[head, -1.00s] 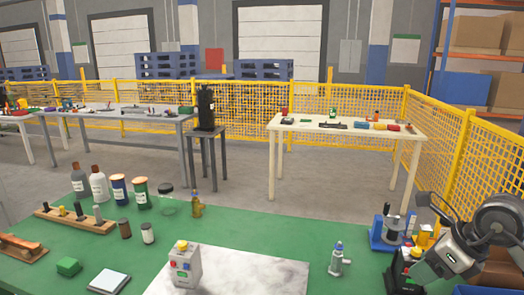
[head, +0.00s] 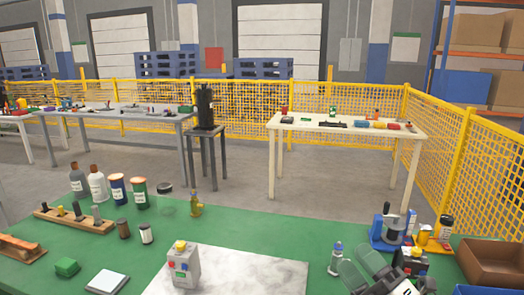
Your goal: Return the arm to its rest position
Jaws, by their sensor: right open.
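My right gripper (head: 361,263) is at the bottom edge, right of centre, over the front of the green table (head: 235,228). Its two grey fingers are spread and I see nothing between them. The rest of my right arm is mostly out of the picture. The fingers hide part of the small grey-blue fitting (head: 336,253) beside them. My left gripper is not in view.
A blue device (head: 391,234), a black and a yellow item and a brown tray (head: 496,258) stand close to the right of my gripper. Several bottles stand at the left.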

